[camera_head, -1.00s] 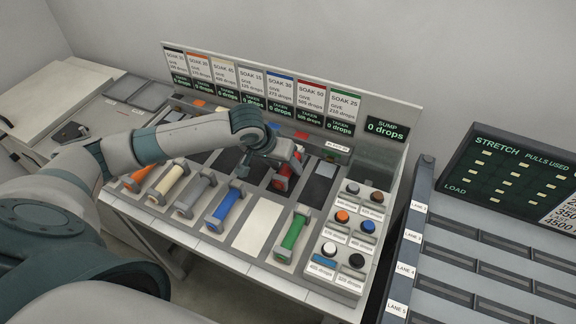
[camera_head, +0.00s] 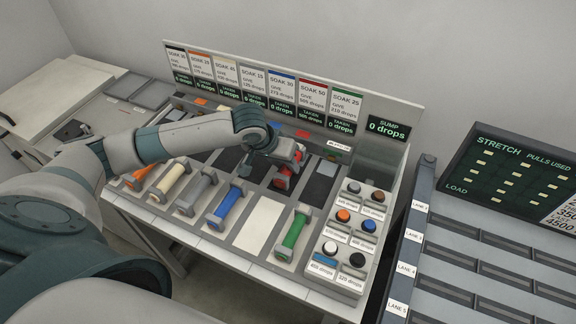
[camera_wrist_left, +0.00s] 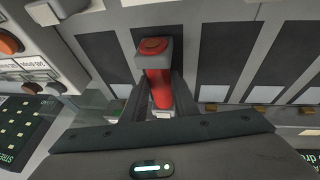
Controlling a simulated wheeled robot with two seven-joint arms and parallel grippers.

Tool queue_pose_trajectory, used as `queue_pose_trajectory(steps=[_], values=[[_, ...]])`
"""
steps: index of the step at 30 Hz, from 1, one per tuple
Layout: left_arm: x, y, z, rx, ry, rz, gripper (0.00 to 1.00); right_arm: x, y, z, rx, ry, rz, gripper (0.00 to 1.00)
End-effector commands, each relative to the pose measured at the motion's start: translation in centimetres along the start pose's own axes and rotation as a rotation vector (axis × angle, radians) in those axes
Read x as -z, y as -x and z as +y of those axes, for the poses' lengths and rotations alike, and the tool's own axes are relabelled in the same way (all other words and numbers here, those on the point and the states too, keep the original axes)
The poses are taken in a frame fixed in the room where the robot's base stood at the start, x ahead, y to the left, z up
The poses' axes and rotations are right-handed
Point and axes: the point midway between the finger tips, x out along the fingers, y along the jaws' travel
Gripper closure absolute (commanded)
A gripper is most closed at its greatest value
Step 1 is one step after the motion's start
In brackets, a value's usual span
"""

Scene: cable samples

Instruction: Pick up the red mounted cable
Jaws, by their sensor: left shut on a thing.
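The red mounted cable (camera_head: 285,174), a red cylinder with grey end blocks, is at the back part of the bench, in a dark slot. My left gripper (camera_head: 287,158) is over it, and its arm comes in from the left. In the left wrist view the red cable (camera_wrist_left: 159,88) lies between the two fingers of my left gripper (camera_wrist_left: 158,100), which are shut on it. I cannot tell whether the cable is clear of the slot. My right gripper is not in view.
Orange, cream, grey, blue (camera_head: 225,207) and green (camera_head: 295,231) mounted cables stand along the bench front. A bare pale slot (camera_head: 259,224) lies between blue and green. A button panel (camera_head: 347,238) is at the right. Labelled signs (camera_head: 285,95) rise behind.

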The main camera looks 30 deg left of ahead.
Motion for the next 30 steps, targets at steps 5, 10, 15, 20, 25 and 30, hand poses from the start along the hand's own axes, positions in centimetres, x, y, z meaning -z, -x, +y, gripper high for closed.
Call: queue_pose_trajectory(steps=[5, 10, 15, 20, 25, 30], values=[[0.3, 0.5, 0.1, -0.001, 0.0, 0.002, 1.0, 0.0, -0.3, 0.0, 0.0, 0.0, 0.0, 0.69], [0.9, 1.9, 0.4, -0.001, -0.001, 0.004, 1.0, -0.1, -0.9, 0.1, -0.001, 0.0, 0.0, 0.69], [1.7, 3.9, 2.1, -0.008, -0.002, 0.003, 1.0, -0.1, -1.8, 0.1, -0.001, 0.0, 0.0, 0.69], [2.2, 5.0, 5.5, -0.008, -0.003, 0.004, 1.0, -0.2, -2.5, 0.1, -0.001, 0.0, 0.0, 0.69], [2.6, 6.3, 9.1, -0.007, -0.004, 0.005, 1.0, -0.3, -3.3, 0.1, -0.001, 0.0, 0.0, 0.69], [3.0, 7.2, 11.7, -0.004, -0.001, 0.003, 1.0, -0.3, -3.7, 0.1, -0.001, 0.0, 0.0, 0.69]])
